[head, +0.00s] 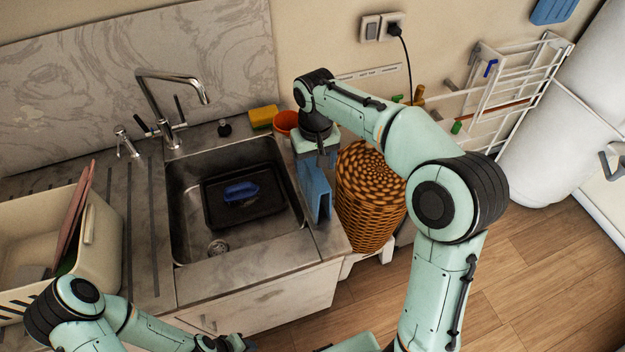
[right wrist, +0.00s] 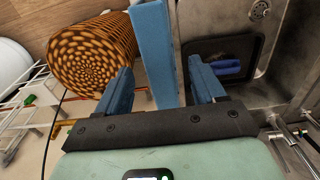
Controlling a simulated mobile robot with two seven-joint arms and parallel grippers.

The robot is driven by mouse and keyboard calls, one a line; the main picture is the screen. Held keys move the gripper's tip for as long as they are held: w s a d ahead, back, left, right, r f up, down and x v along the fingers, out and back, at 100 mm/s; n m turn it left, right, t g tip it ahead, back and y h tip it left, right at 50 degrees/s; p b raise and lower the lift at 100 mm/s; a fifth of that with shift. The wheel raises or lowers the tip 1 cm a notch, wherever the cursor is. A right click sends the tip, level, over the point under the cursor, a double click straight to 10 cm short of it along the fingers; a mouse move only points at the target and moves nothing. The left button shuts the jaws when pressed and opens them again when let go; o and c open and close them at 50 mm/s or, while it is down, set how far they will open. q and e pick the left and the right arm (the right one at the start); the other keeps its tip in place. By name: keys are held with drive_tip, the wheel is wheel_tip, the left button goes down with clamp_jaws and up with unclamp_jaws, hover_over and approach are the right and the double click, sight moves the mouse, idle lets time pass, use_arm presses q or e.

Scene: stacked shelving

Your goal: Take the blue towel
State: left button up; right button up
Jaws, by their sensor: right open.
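The blue towel (head: 319,196) hangs at the right edge of the counter beside the sink. In the right wrist view the towel (right wrist: 154,50) runs as a long blue strip between the two blue fingers of my right gripper (right wrist: 162,75). The fingers are apart, one on each side of it, with gaps showing. In the head view my right gripper (head: 318,158) points down over the towel's top, and the arm hides part of it. My left gripper (head: 225,343) shows only partly at the bottom edge, and its fingers cannot be made out.
A woven basket (head: 368,205) stands close to the right of the towel. The sink (head: 185,215) holds a black tray (head: 270,205) with a blue item. An orange cup (head: 286,122) and a yellow sponge (head: 263,117) stand behind. A dish bin (head: 98,245) is at the left.

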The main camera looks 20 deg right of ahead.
wheel_tip(320, 180, down, 3)
drive_tip(key=shift+s+r, duration=0.1)
drive_tip(key=shift+r, duration=0.05)
clamp_jaws()
drive_tip(key=shift+r, duration=0.15)
